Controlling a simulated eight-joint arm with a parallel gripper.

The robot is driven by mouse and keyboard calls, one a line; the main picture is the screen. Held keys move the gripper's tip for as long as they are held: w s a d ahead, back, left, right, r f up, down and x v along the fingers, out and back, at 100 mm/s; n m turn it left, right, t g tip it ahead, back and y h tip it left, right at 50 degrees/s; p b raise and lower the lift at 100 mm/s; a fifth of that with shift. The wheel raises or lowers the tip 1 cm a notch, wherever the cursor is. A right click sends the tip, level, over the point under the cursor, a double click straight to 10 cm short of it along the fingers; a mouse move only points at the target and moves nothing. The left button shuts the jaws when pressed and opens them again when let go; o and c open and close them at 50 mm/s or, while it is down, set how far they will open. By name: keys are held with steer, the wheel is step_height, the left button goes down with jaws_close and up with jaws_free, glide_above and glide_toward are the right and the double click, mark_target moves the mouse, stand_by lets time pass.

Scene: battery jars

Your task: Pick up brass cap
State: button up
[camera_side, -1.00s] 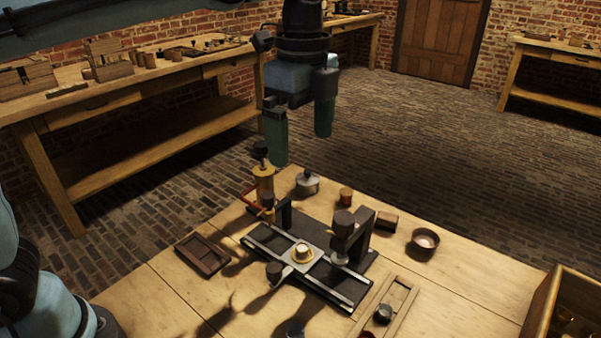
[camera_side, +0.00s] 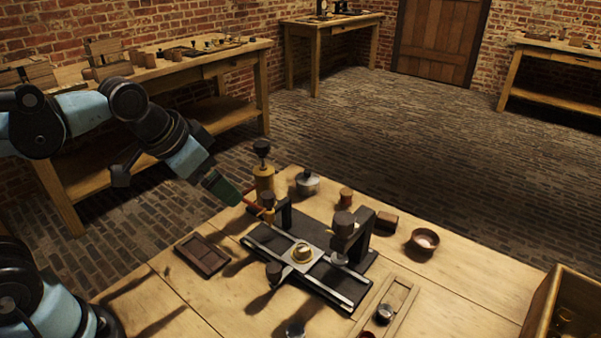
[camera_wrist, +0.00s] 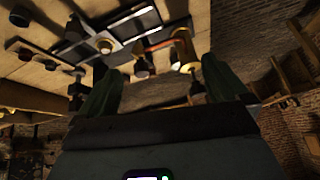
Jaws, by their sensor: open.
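A round brass-coloured piece, which looks like the brass cap (camera_side: 302,251), sits on the pale square plate (camera_side: 311,262) of the dark rail fixture in the middle of the table. It also shows in the wrist view (camera_wrist: 105,46), upper left, beyond my fingers. My gripper (camera_side: 222,188) is in the air left of the brass cylinder, above the table's back left edge, well apart from the cap. In the wrist view my two green fingers (camera_wrist: 160,85) stand wide apart with no object held between them.
A brass cylinder (camera_side: 264,180) with a red handle and a dark press post (camera_side: 343,228) rise beside the plate. A dark tray (camera_side: 203,255), a metal pot (camera_side: 307,183), a bowl (camera_side: 424,241) and a wooden rack (camera_side: 393,302) stand around. A crate (camera_side: 541,315) is at right.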

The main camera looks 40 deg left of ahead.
steer(key=shift+s+a+f+n+t, duration=0.2)
steer(key=shift+s+a+f+n, duration=0.15)
steer(key=shift+f+n, duration=0.2)
steer(key=shift+s+a+f+n+t, duration=0.2)
steer(key=shift+s+a+f+n, duration=0.1)
steer(key=shift+f+n, duration=0.2)
steer(key=shift+c, duration=0.2)
steer(key=shift+s+f, duration=0.1)
steer(key=shift+f, duration=0.05)
steer(key=shift+c, duration=1.2)
steer(key=c, duration=0.5)
steer(key=m+g, duration=0.7)
steer(key=m, duration=0.3)
glide_above(302, 251)
steer(key=shift+s+d+f, duration=0.1)
steer(key=shift+s+f, duration=0.05)
steer(key=shift+f, duration=2.55)
steer(key=shift+s+d+f, duration=0.1)
steer(key=shift+f, duration=2.55)
